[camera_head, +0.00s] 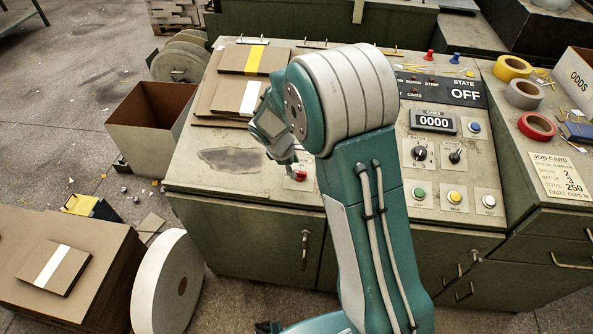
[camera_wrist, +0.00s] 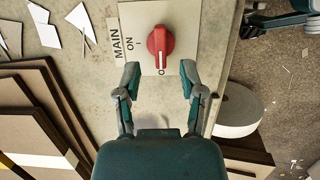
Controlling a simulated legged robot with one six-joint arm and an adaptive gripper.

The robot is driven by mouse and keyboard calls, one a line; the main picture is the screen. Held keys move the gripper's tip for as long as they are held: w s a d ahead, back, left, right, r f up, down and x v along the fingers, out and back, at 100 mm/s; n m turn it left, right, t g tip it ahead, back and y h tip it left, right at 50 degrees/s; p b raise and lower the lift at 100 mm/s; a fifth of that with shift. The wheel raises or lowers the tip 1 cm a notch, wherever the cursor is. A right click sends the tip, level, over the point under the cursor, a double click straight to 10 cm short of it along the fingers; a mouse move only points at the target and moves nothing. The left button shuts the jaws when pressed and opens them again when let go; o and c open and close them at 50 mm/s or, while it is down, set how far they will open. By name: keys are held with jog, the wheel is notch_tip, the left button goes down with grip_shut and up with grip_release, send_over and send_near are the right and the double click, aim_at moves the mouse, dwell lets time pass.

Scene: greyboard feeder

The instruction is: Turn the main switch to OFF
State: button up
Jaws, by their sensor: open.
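The main switch is a red rotary knob (camera_wrist: 160,42) on a pale plate marked MAIN and ON. Its handle lies upright in the wrist view, with a white mark at the lower end toward a label partly hidden, of which an O shows. It also shows in the head view as a small red knob (camera_head: 299,175) near the console's front edge. My gripper (camera_wrist: 159,82) is open and empty, its fingers apart just below the knob in the wrist view. The head view shows it (camera_head: 272,135) above the console, beside the knob. The state display (camera_head: 465,94) reads OFF.
Board stacks (camera_head: 245,62) lie on the console behind my gripper. The counter (camera_head: 433,122) reads 0000, with knobs and buttons right of my arm. Tape rolls (camera_head: 537,127) lie at right. A large reel (camera_head: 165,282) and a board pile stand on the floor at left.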

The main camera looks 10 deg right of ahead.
jog(key=v, duration=0.8)
jog(key=s+d+r+m+t+y, duration=0.1)
jog(key=s+d+r+m, duration=0.1)
jog(key=s+r+m, duration=0.3)
jog(key=s+d+r+m+t+y, duration=0.1)
jog(key=s+d+r+m, duration=0.1)
jog(key=s+r, duration=0.55)
jog(key=s+r+m+t+y, duration=0.1)
jog(key=s+m, duration=0.5)
jog(key=s, duration=0.7)
jog(key=shift+s+d+r+t+y, duration=0.35)
jog(key=shift+r+t, duration=0.25)
jog(key=shift+r, duration=0.65)
jog(key=shift+a, duration=0.1)
